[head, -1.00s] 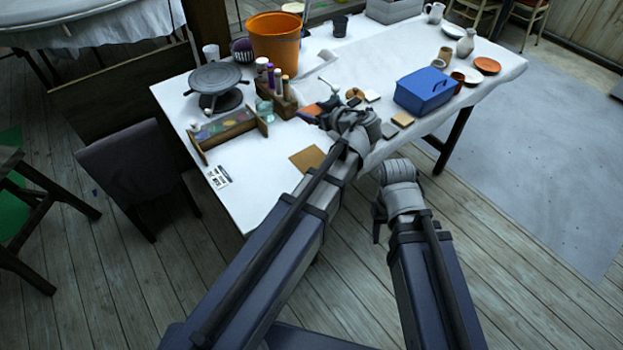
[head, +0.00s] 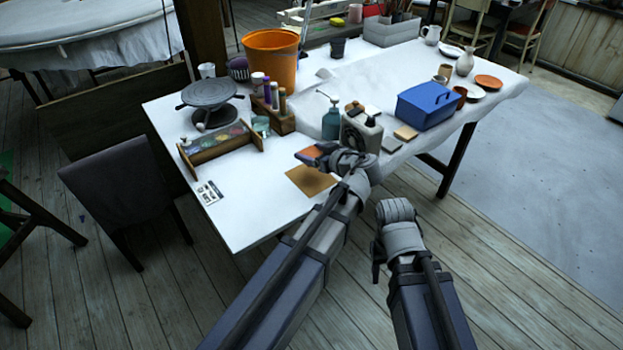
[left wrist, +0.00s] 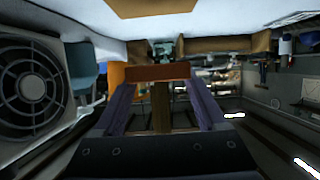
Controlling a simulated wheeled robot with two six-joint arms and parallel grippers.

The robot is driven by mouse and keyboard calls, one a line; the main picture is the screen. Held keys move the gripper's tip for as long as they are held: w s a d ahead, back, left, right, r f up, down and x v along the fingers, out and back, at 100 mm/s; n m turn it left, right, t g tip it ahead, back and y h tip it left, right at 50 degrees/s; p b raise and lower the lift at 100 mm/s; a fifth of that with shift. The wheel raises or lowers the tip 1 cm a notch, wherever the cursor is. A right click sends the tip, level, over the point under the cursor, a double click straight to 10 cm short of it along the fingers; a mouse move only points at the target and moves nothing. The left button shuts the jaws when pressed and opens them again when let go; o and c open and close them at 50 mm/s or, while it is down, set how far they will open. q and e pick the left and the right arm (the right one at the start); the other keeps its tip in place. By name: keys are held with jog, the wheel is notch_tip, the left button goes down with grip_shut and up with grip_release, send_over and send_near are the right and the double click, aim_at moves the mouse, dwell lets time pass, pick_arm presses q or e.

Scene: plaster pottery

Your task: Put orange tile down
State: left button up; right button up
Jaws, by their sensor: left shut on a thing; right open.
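My left gripper (head: 324,157) is shut on the orange tile (head: 310,155) and holds it over the table, just beyond the brown square (head: 311,181). In the left wrist view the tile (left wrist: 158,72) is a thin reddish-brown bar across the fingertips, apart from the white table surface. The brown square (left wrist: 150,7) shows at the top edge there. The exact height of the tile over the table is hard to tell. My right gripper (head: 378,258) is open and empty, low in front of the table edge.
A grey box with a round grille (head: 362,130) and a teal pump bottle (head: 331,118) stand close behind the left gripper. Small flat tiles (head: 405,132) and a blue toolbox (head: 427,106) lie to the right. A wooden rack (head: 222,142) is left.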

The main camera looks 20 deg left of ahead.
aim_at(311, 178)
pick_arm(q)
jog(key=shift+f+b, duration=3.25)
jog(key=shift+f, duration=0.65)
jog(key=shift+r, duration=0.15)
jog(key=o, duration=1.4)
jog(key=shift+r, duration=0.1)
